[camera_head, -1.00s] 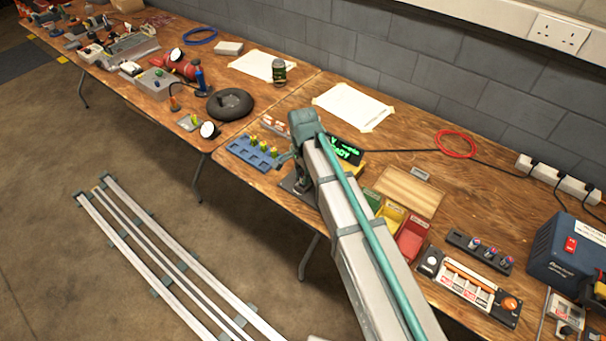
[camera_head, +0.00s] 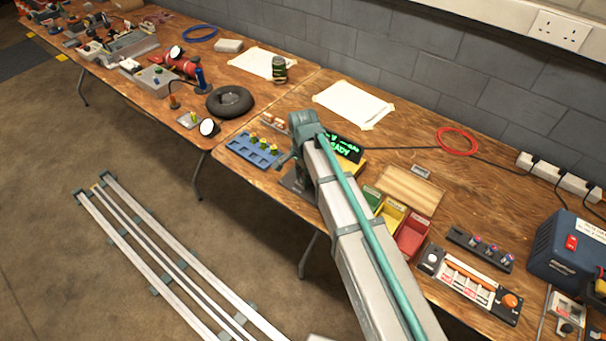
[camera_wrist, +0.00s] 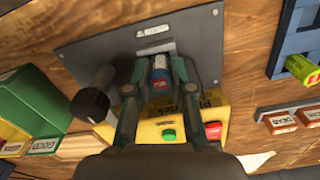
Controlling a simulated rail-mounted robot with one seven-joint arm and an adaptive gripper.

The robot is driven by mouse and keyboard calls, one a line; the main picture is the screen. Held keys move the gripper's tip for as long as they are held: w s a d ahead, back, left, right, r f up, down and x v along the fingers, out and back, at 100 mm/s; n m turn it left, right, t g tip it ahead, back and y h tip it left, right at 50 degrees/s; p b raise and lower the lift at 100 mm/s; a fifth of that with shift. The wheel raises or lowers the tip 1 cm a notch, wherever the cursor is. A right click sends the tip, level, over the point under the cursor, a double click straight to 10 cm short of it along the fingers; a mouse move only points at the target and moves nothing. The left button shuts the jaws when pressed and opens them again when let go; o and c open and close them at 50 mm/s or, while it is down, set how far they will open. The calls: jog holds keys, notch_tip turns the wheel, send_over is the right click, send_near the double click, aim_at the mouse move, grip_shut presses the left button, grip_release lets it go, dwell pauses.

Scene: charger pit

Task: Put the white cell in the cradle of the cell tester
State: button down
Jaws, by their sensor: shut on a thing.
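My gripper (camera_wrist: 160,70) is shut on a small cell (camera_wrist: 160,76). The cell shows a pale end and blue and red markings in the wrist view. The cell tester (camera_wrist: 170,135) has a yellow front with a green button, a red button and a black knob. Its dark grey plate (camera_wrist: 95,55) lies behind the fingers. The cell is over the tester, but the fingers hide the cradle, and I cannot tell whether the cell touches it. In the head view my arm covers most of the tester; its display with green text (camera_head: 344,146) shows.
A blue rack (camera_head: 250,152) with several yellow-green cells stands left of the tester. Green, yellow and red bins (camera_head: 410,238) and a wooden board (camera_head: 410,190) are to the right. Labelled tiles (camera_wrist: 282,122) lie near the rack. A taped white sheet (camera_head: 352,105) lies behind.

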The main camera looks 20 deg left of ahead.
jog(key=shift+f, duration=0.3)
dwell(0.8)
jog(key=c, duration=0.9)
grip_release()
jog(key=shift+r, duration=0.1)
jog(key=shift+r+p, duration=2.3)
jog(key=shift+r, duration=1.15)
jog(key=shift+d, duration=0.1)
